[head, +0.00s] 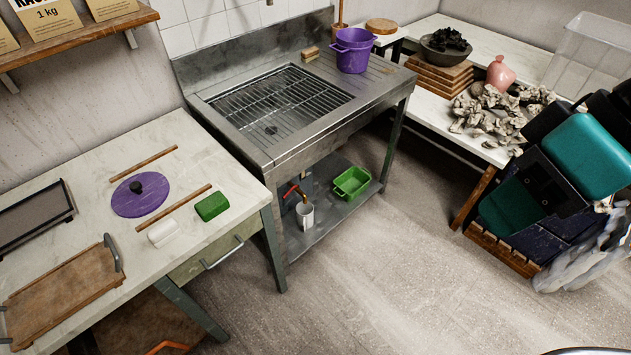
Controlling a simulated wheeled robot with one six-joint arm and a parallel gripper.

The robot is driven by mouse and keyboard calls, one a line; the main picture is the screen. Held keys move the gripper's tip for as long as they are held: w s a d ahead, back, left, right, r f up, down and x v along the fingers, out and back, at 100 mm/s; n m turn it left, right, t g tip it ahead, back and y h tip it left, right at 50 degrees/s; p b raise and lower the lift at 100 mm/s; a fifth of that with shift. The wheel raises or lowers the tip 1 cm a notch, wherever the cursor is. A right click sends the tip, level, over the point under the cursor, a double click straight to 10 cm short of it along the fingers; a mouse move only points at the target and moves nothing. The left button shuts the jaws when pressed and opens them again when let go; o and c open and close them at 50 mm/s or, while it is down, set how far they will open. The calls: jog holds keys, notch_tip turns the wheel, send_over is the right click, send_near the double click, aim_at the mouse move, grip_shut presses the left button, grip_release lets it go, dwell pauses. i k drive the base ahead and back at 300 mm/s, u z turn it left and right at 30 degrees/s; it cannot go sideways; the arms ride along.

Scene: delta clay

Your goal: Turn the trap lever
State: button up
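A small red lever (291,188) shows under the metal sink (285,150), by the pipework behind the front edge. A white cup-like vessel (305,215) stands below it on the lower shelf, with a brownish piece above its rim. The sink's front partly hides the pipework, so the lever's exact angle is hard to tell. I cannot make out the fingertips of my gripper or anything held there.
A green tub (352,183) sits right of the cup on the lower shelf (330,222). A purple bucket (352,50) stands on the drainboard. The left worktable (110,180) and its drawer handle (222,252) flank the sink. The floor (380,270) in front is clear.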

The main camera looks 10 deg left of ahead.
aim_at(296, 187)
jog(key=z, duration=0.15)
jog(key=i, duration=0.8)
jog(key=u, duration=0.75)
jog(key=i, duration=0.55)
jog(key=u, duration=0.5)
